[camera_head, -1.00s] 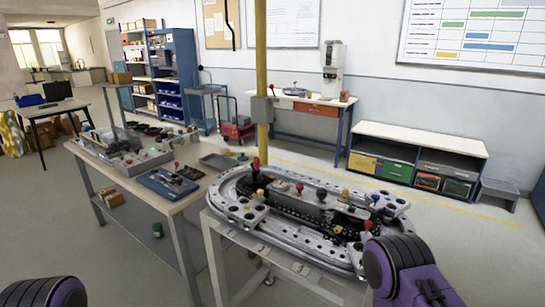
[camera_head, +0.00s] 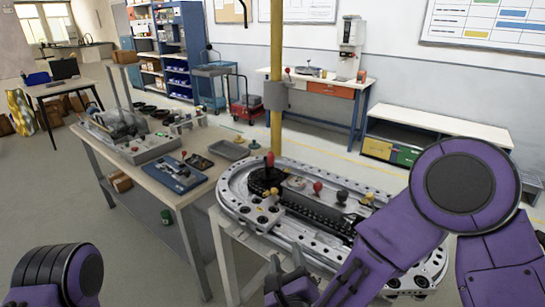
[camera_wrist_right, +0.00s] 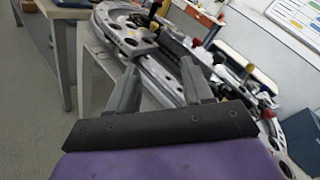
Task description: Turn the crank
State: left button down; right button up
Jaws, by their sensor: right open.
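The oval grey ring track (camera_head: 233,186) stands on a light stand in the head view. An upright handle with a red knob (camera_head: 269,160), which looks like the crank, rises at its far left end. Other red, black and yellow knobs sit along its middle. My right gripper (camera_head: 286,262) is open and empty at the track's near side, low and short of the red-knobbed handle. In the right wrist view its two fingers (camera_wrist_right: 158,68) are apart, with the track's rim behind them. My left arm shows at the lower left; its gripper is out of view.
A workbench (camera_head: 120,173) with a blue tool block (camera_head: 175,175) and a grey tray (camera_head: 228,150) stands left of the track. A yellow post (camera_head: 276,60) rises behind it. My right arm hides the track's right part.

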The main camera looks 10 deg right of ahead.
aim_at(268, 178)
jog(key=i, duration=0.95)
